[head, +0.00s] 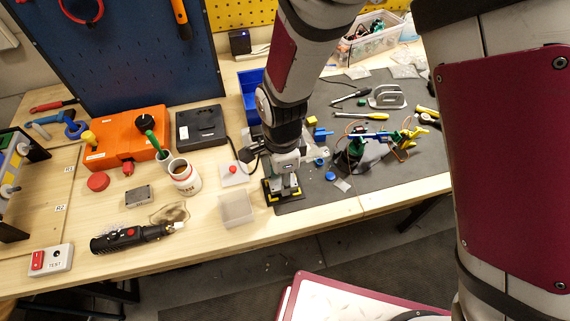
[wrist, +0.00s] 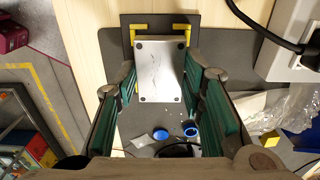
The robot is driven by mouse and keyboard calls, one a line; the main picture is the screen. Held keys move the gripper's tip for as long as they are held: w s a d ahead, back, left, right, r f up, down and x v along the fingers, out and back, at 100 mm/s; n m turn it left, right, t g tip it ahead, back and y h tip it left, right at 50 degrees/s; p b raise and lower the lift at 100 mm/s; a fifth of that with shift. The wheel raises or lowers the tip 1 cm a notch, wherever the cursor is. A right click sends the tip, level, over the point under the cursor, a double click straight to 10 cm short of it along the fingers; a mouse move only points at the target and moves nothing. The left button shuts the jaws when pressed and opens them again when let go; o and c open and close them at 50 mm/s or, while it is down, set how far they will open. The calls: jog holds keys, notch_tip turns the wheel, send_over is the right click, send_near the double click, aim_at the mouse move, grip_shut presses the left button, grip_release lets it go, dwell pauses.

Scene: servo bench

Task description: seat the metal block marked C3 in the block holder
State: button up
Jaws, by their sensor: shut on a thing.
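My gripper (head: 285,166) is shut on a silver metal block (wrist: 159,72) near the left edge of the dark mat. In the wrist view the block lies between the two green-padded fingers, with dark screw holes near its corners. No C3 mark is readable on it. The block holder (head: 269,198) is a dark plate with yellow corner pieces, below my gripper. Its far edge and yellow corners (wrist: 188,31) show just past the block's far end in the wrist view. The block hides the rest. I cannot tell whether the block touches the holder.
A clear tray (head: 236,209) stands left of the holder, with a white red-button box (head: 234,173) behind it. Another dark grey block (head: 139,196) lies further left. Blue caps (head: 330,176), tools and wires lie on the mat (head: 390,180) to the right.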

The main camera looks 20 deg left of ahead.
jog(key=shift+f, duration=0.35)
dwell(0.3)
jog(key=shift+f, duration=0.3)
dwell(0.3)
jog(key=o, duration=1.3)
jog(key=shift+c, duration=0.3)
jog(key=shift+c, duration=0.8)
